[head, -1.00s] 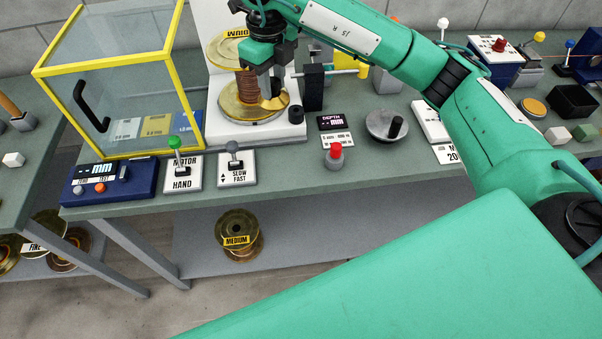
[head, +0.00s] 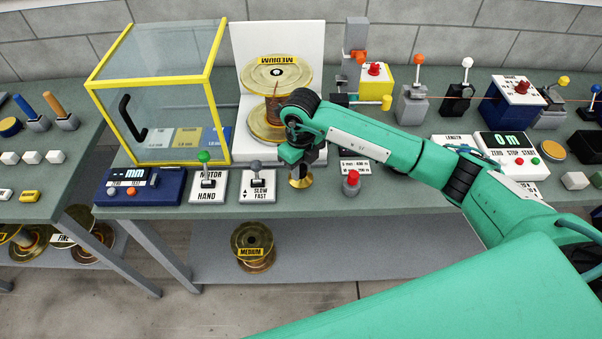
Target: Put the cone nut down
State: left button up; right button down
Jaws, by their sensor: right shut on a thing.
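The gold cone nut (head: 301,181) is under my right gripper (head: 301,168), near the front of the bench. The right gripper points down and is shut on the nut; its fingers hide the nut's upper part. I cannot tell whether the nut touches the bench top. Behind it, a copper-wound spool with gold flanges marked MEDIUM (head: 278,76) stands upright at the white machine stand (head: 315,45). My right wrist covers part of the spool's lower right. My left gripper is out of view.
The slow/fast lever box (head: 258,188) is close left of the nut, and a red button (head: 352,183) is to its right. A yellow-framed clear guard (head: 160,95) stands left. Bare bench (head: 325,192) shows between nut and button. Another MEDIUM spool (head: 253,246) sits on the lower shelf.

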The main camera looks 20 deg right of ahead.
aim_at(301, 178)
notch_tip(301, 178, down, 4)
jog(key=shift+r+p, duration=0.1)
jog(key=shift+p, duration=0.6)
jog(key=shift+f, duration=0.35)
jog(key=shift+f, duration=0.1)
jog(key=shift+f+b, duration=0.15)
jog(key=shift+b, duration=0.2)
jog(key=c, duration=1.1)
grip_release()
